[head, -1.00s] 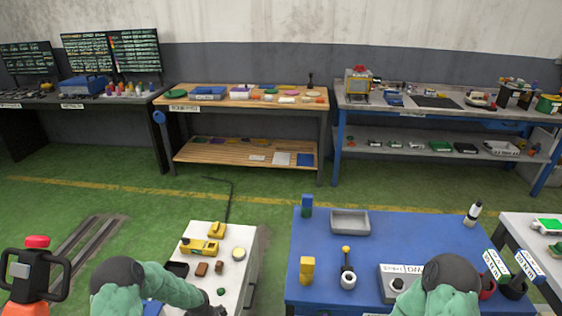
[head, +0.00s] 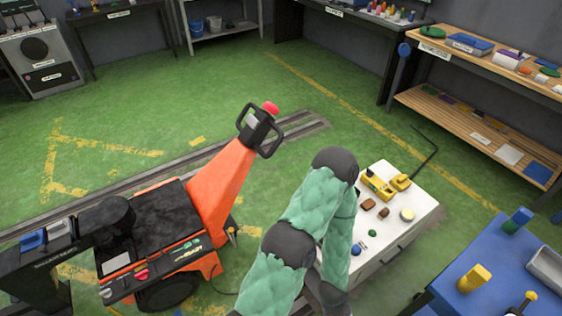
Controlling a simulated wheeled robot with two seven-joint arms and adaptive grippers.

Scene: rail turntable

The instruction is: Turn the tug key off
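The orange tug (head: 222,187) stands on the green floor at left centre in the head view. It has a black loop handle (head: 259,131) with a red button (head: 271,107) on top. Its dark panel strip (head: 165,268) carries a green-marked label (head: 187,246), a red knob (head: 141,275) and small light fittings. The key is too small to make out, so its position cannot be told. My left arm, in green padding, rises from the bottom and bends down right of the tug. Its dark wrist end runs to the bottom edge, and no fingertips show. My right gripper is out of view.
A white cabinet (head: 418,212) with yellow and brown small items stands right of my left arm. A blue table (head: 490,262) is at the lower right. Floor rails (head: 300,129) run behind the tug. Open green floor lies at the upper left.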

